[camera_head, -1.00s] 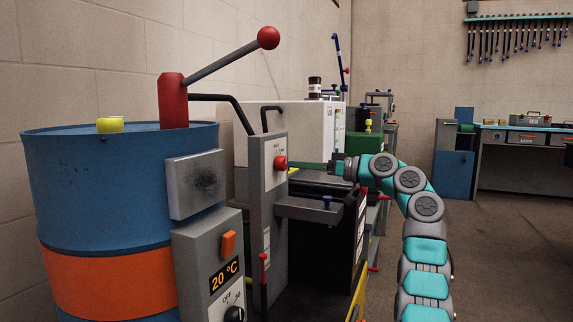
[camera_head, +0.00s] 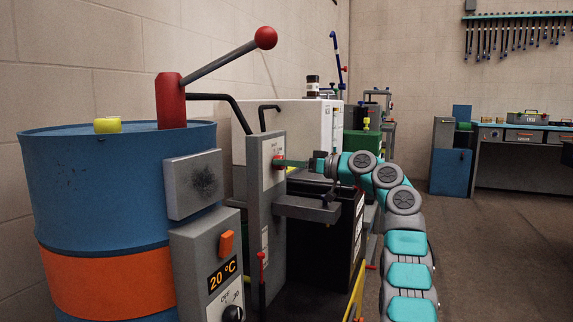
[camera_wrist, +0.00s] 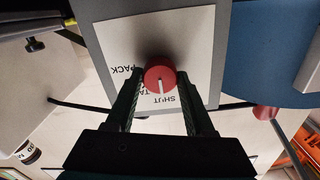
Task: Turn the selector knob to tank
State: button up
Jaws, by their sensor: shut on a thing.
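The red selector knob (camera_wrist: 160,76) sits on a pale label plate (camera_wrist: 110,35) on a grey upright panel (camera_head: 266,215). In the wrist view, a white pointer line on the knob runs toward the bottom of the picture. The printing reads upside down: "PACK" at left, "TA…" below it, partly hidden by a finger, and "SHUT" at lower right. The pointer lies between "TA…" and "SHUT". My gripper (camera_wrist: 160,84) is shut on the knob, one dark finger on each side. In the head view my gripper (camera_head: 282,163) reaches the panel from the right and mostly covers the knob.
A blue and orange drum (camera_head: 100,190) with a red-ended lever (camera_head: 225,62) stands at left. A grey control box (camera_head: 205,265) showing 20 °C is in front. A grey shelf (camera_head: 308,208) juts out below my gripper. Open floor (camera_head: 480,260) lies to the right.

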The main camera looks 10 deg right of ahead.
grip_shut()
